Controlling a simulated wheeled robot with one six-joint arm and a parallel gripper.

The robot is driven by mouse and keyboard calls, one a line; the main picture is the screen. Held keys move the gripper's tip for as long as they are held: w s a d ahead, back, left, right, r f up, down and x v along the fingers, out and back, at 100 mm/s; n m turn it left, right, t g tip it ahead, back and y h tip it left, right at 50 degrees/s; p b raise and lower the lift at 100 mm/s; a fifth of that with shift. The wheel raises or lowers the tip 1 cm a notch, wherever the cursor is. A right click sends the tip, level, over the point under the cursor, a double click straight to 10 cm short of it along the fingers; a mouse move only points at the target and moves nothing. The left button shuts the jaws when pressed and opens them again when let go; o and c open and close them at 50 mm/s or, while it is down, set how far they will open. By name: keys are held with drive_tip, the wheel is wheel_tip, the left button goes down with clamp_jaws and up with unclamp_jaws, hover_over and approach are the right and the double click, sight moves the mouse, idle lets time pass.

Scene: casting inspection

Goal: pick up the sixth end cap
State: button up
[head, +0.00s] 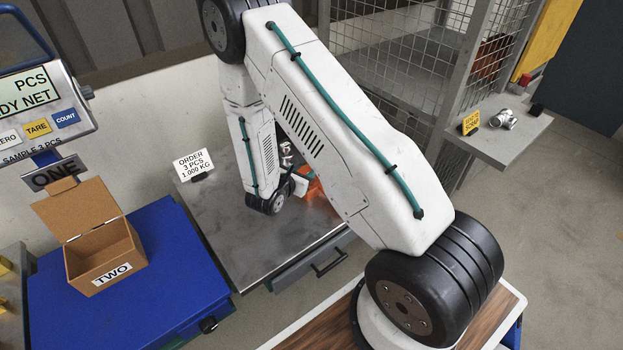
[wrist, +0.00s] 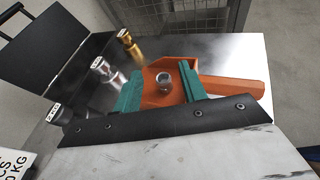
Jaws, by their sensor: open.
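A small round grey metal piece (wrist: 163,80), which looks like an end cap, lies in an orange tray (wrist: 238,86) in the wrist view. My gripper (wrist: 161,86) is open, with one teal finger on each side of the piece; I cannot tell how far above it the fingers are. Only this one piece shows in the tray; my fingers and wrist cover part of the tray. In the head view part of the orange tray (head: 314,189) shows beside my gripper (head: 298,186), but my arm hides the piece.
Labelled silver (wrist: 108,74) and brass (wrist: 131,47) parts stand left of the tray. An open cardboard box marked TWO (head: 104,259) stands on a blue platform (head: 170,262). An order card (head: 193,164) stands on the metal table (head: 225,225). A grey shelf (head: 505,144) holds silver parts (head: 503,120).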

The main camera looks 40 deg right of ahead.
drive_tip(key=shift+n+t+y, duration=0.4)
drive_tip(key=shift+n+y, duration=0.1)
drive_tip(key=shift+n, duration=0.4)
drive_tip(key=f, duration=0.2)
drive_tip(key=a+f, duration=0.1)
drive_tip(key=f, duration=0.1)
drive_tip(key=shift+f, duration=0.2)
drive_tip(key=shift+w+d+f, duration=0.5)
drive_tip(key=shift+d+f, duration=0.25)
drive_tip(key=shift+x, duration=2.75)
drive_tip(key=shift+r, duration=0.1)
drive_tip(key=c, duration=0.8)
